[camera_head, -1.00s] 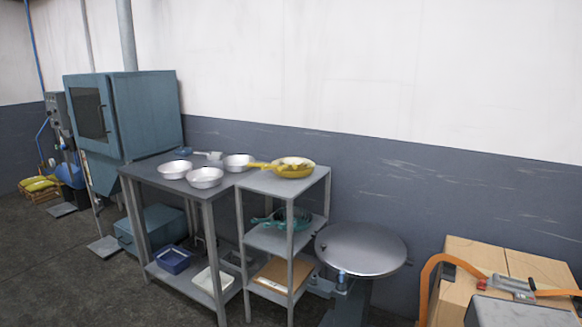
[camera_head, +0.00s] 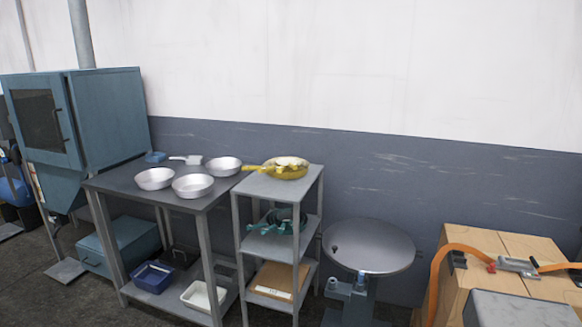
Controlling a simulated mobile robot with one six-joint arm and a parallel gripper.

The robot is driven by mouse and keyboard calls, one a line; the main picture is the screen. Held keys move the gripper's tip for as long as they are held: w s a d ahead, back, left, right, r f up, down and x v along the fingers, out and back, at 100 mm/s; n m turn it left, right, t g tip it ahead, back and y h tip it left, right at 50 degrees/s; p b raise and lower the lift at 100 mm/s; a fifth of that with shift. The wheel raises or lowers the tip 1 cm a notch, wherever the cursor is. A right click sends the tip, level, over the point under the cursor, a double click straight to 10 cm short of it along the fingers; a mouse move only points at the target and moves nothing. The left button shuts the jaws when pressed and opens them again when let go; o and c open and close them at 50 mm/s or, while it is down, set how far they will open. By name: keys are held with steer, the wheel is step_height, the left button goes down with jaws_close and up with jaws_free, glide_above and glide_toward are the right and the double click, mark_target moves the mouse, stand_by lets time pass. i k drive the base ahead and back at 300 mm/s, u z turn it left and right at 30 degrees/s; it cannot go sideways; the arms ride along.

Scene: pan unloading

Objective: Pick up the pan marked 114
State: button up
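A yellow pan (camera_head: 288,174) with its handle to the left sits on top of the grey shelf stand (camera_head: 306,188), with pale contents in it. A teal pan (camera_head: 272,225) lies on the stand's middle shelf, partly behind a post. Three round silver pans (camera_head: 155,179) (camera_head: 193,186) (camera_head: 223,167) stand on the dark table (camera_head: 120,180). No number such as 114 is readable on any pan. My gripper is not in view.
A round metal plate on a stand (camera_head: 368,248) is right of the shelf. Boxes (camera_head: 510,240) with an orange strap stand at the right. A blue cabinet machine (camera_head: 105,120) is at the left. Blue (camera_head: 152,276) and white (camera_head: 203,297) bins sit on the table's lower shelf.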

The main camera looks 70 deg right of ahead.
mark_target(290, 166)
steer(key=z, duration=0.5)
steer(key=i, duration=0.5)
steer(key=z, duration=0.7)
steer(key=i, duration=0.6)
steer(key=z, duration=0.45)
